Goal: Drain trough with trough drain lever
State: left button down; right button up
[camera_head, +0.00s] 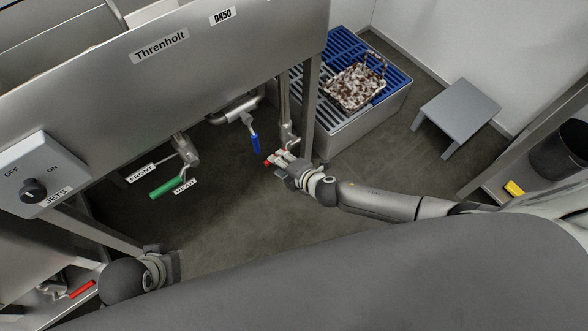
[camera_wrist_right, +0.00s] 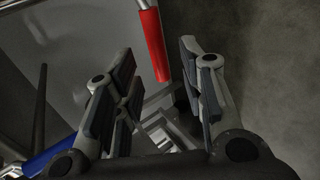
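A red-handled lever (camera_wrist_right: 153,45) shows in the right wrist view, its grip ending just beyond and between my right gripper's fingers (camera_wrist_right: 155,85). The fingers are apart, with no visible contact on it. A green lever (camera_head: 172,187) is farther left. No label names the trough drain lever. My left gripper (camera_head: 170,266) is at lower left, its fingers unclear.
A control box (camera_head: 60,165) marked JETS is on the left, with another red lever (camera_head: 82,289) at lower left. A tank leg (camera_head: 311,105) stands beside my right gripper. A crate with blue slats (camera_head: 385,103) and a grey stool (camera_head: 460,108) stand to the right.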

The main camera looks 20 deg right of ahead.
jog(key=v, duration=0.6)
jog(key=shift+s, duration=0.3)
jog(key=shift+d+r, duration=0.1)
jog(key=shift+r, duration=0.05)
